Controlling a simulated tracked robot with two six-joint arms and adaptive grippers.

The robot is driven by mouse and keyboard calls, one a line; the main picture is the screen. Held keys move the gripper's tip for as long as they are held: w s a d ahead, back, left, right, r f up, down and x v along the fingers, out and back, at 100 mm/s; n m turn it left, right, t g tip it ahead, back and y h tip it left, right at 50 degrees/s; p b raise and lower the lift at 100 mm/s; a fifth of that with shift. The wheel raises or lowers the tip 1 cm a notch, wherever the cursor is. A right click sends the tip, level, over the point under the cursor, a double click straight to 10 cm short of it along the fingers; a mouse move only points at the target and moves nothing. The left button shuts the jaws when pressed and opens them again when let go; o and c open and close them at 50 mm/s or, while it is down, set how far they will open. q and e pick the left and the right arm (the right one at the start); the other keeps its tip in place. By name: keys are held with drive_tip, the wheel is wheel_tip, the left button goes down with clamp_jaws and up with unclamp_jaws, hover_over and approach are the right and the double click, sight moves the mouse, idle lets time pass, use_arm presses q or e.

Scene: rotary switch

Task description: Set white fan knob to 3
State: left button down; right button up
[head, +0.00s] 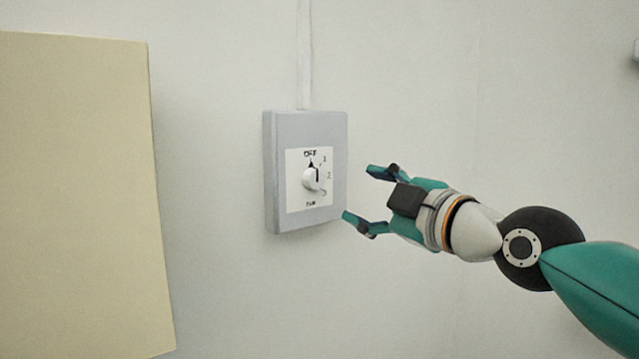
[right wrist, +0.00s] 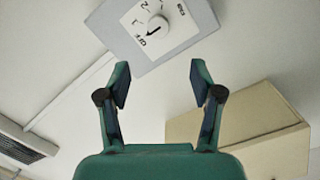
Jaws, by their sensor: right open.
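The white fan knob (head: 314,179) sits on a white dial plate (head: 296,197) on a grey wall box (head: 337,140). The plate is marked OFF at the top, then 1, 2 and 3 down the right side, with FAN below. The knob's dark line points up, toward OFF. My right gripper (head: 360,193) is open and empty, just right of the box and apart from the knob. In the right wrist view the knob (right wrist: 158,22) lies beyond the two spread fingers (right wrist: 160,70), toward the top. My left gripper is not in view.
A cable conduit (head: 304,55) runs up the wall from the box. A cream panel (head: 80,190) stands at the left, with a gap of bare wall between it and the box. A grey vent (right wrist: 22,140) shows at the left of the right wrist view.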

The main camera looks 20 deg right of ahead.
sight(315, 182)
drive_tip(key=p+x, duration=0.2)
drive_tip(key=x, duration=1.1)
drive_tip(key=shift+w+d, duration=0.1)
drive_tip(key=shift+w, duration=0.25)
drive_tip(key=c, duration=1)
drive_tip(key=shift+a, duration=0.3)
drive_tip(key=shift+c, duration=0.7)
drive_tip(key=shift+d, duration=0.25)
drive_tip(key=shift+p, duration=0.3)
